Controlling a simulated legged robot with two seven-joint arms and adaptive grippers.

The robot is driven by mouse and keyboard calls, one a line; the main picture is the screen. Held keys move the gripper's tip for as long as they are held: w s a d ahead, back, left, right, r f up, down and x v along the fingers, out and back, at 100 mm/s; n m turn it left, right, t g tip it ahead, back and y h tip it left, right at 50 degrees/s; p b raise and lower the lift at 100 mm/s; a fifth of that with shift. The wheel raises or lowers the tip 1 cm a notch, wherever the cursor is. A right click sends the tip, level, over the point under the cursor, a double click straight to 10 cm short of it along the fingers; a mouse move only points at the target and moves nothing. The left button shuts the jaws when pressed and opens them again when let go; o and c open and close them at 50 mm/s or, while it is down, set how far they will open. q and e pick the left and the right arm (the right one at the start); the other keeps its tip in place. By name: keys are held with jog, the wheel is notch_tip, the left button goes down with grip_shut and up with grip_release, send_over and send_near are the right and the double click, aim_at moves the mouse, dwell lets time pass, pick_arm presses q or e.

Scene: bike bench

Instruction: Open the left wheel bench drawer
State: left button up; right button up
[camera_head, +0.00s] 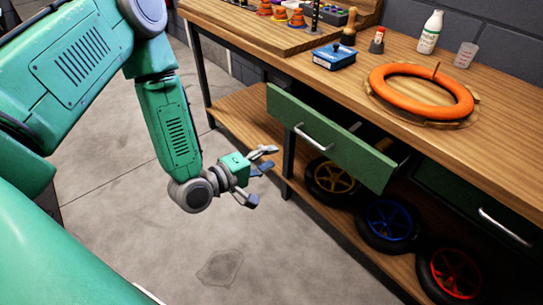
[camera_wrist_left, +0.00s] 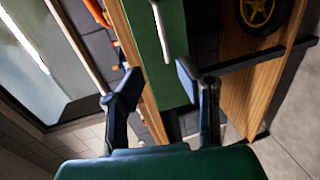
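The left wheel bench drawer (camera_head: 350,150) has a green front with a silver bar handle (camera_head: 312,137). It is pulled out from the bench, and a dark gap shows behind its front. My left gripper (camera_head: 262,176) is in front of the drawer, left of and a little below the handle, with its fingers apart and nothing between them. In the left wrist view the open fingers (camera_wrist_left: 158,80) point toward the green front (camera_wrist_left: 150,45) and the handle (camera_wrist_left: 161,28), apart from the handle. My right gripper is not in view.
The wooden bench top (camera_head: 345,78) carries an orange tire (camera_head: 421,91), a blue box (camera_head: 334,56) and a white bottle (camera_head: 429,33). A second green drawer (camera_head: 462,194) is shut at right. Wheels with yellow, blue (camera_head: 390,221) and red rims sit on the lower shelf. Floor at left is clear.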

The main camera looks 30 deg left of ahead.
pick_arm(q)
jog(key=v, duration=1.1)
jog(key=shift+f, duration=0.1)
